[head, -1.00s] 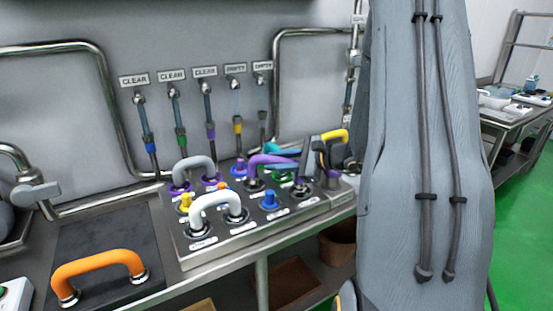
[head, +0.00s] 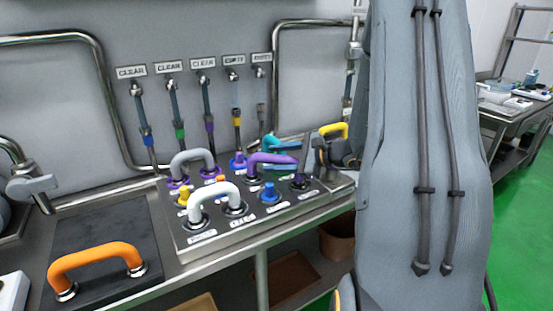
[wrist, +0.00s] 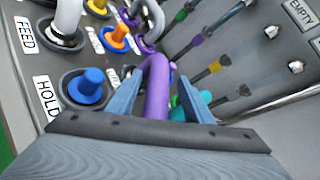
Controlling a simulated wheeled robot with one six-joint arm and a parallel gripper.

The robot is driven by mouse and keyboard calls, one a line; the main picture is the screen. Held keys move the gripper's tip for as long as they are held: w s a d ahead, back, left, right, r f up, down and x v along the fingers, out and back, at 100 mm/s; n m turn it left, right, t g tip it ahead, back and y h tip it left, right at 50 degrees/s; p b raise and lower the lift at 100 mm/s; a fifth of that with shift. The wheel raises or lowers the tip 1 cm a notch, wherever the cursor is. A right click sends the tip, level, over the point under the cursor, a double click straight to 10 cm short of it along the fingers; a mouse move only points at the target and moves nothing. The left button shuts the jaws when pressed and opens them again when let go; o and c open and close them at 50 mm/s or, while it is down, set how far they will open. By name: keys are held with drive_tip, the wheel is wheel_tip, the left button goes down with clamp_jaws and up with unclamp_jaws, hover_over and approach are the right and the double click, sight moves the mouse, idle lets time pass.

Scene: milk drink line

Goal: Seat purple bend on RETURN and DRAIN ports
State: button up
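The purple bend (head: 272,159) stands over the right half of the port panel (head: 240,226). Its left leg comes down at a ringed port; its right end is hidden beside my gripper, so I cannot tell how it sits there. In the wrist view the purple bend (wrist: 158,90) runs between my two fingers. My gripper (wrist: 160,78) is open, one finger on each side, with narrow gaps to the bend. The RETURN and DRAIN labels are not readable.
A white bend (head: 214,196), a grey bend (head: 192,160) and a blue plug (head: 269,191) stand on the panel close by. Teal (head: 283,142) and yellow (head: 334,129) bends are behind.

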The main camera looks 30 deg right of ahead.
drive_tip(key=b+v, duration=0.1)
drive_tip(key=v, duration=0.6)
drive_tip(key=shift+s+d+r+b, duration=0.15)
drive_tip(key=shift+s+d+b, duration=0.15)
drive_tip(key=shift+b, duration=0.1)
idle(0.4)
